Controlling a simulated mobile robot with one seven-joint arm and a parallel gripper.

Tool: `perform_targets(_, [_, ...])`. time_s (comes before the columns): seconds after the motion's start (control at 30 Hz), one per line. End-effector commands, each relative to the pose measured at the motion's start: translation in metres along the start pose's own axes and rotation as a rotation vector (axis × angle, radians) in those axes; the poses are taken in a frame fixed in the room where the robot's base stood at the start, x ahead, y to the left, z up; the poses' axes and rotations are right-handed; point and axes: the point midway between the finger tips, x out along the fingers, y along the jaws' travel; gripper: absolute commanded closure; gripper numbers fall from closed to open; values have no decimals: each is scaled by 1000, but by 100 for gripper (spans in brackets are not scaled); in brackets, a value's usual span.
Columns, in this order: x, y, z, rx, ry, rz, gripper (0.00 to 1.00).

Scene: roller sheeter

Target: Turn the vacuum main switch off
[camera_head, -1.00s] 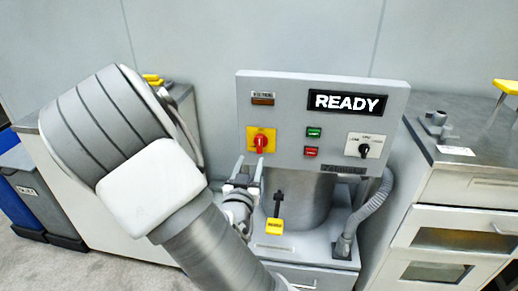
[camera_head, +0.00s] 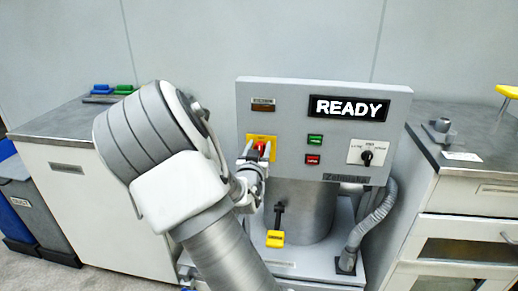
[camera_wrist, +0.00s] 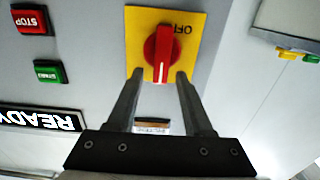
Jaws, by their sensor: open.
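The main switch is a red rotary knob on a yellow plate (camera_head: 251,139) at the left of the grey control panel; my gripper partly covers it in the head view. In the wrist view, which is upside down, the red knob (camera_wrist: 160,54) shows on its yellow plate (camera_wrist: 190,20) with the word OFF. The knob's handle lies along the picture's vertical, with a white mark at one end. My gripper (camera_wrist: 157,76) is open, its two fingers on either side of the knob's lower end. I cannot tell whether they touch it. In the head view my gripper (camera_head: 258,152) is at the panel.
The panel has a READY display (camera_head: 349,108), a green button (camera_head: 315,139), a red button (camera_head: 312,159) and a black selector (camera_head: 367,158). A yellow-ended lever (camera_head: 275,238) sits below. A hose (camera_head: 372,225) and drawer cabinet (camera_head: 470,222) stand right, a counter (camera_head: 50,122) left.

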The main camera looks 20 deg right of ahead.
Motion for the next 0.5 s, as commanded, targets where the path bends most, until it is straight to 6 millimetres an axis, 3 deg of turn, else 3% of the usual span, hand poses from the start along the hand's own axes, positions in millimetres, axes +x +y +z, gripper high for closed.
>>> perform_targets(0.23, [0,0,0,0,0,0,51])
perform_targets(0.5, [0,0,0,0,0,0,99])
